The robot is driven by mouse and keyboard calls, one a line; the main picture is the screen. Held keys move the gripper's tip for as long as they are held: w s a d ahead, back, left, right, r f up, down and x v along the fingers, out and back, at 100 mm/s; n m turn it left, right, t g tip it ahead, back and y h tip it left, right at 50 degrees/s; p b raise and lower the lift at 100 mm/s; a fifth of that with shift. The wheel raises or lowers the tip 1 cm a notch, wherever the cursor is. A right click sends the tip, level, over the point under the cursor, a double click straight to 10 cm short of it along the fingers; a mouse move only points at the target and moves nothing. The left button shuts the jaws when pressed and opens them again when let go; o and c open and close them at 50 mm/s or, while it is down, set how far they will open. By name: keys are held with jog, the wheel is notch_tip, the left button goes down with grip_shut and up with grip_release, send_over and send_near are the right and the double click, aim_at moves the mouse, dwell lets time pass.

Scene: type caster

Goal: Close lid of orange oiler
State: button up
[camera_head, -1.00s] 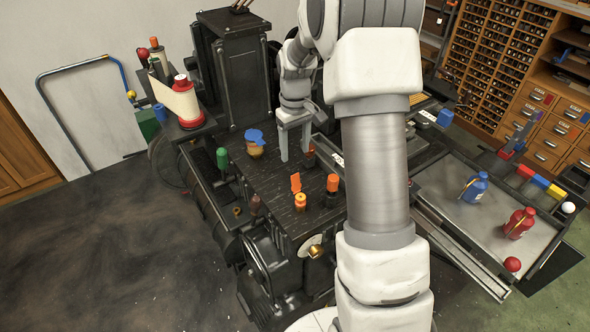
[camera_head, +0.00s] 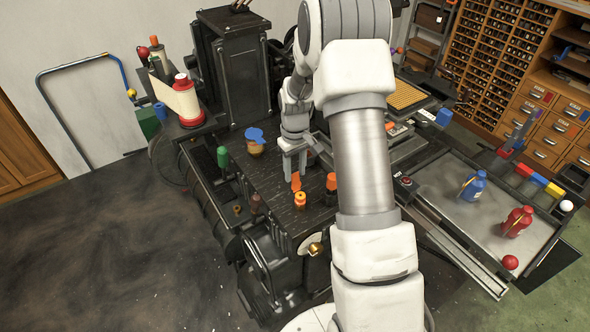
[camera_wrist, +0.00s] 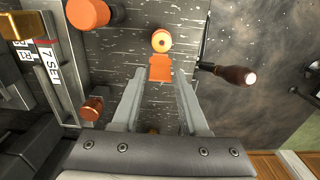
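The orange oiler (camera_head: 300,201) stands on the dark slatted machine top. Its orange lid (camera_head: 296,181) is up, on the side towards my gripper. In the wrist view the oiler's round top (camera_wrist: 161,42) shows a light centre, and the flat orange lid (camera_wrist: 159,68) sticks out from it towards me. My gripper (camera_head: 294,176) is just behind the oiler, pointing down. In the wrist view my gripper (camera_wrist: 161,76) is open, its two fingertips on either side of the lid. I cannot tell whether they touch it.
An orange-capped bottle (camera_head: 331,185) stands close to the right of the oiler. A blue-lidded jar (camera_head: 255,140) is at the back left. A dark handle with a pale tip (camera_wrist: 234,75) lies right of the oiler in the wrist view. Blue and red bottles stand on the right tray (camera_head: 440,185).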

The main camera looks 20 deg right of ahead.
grip_shut()
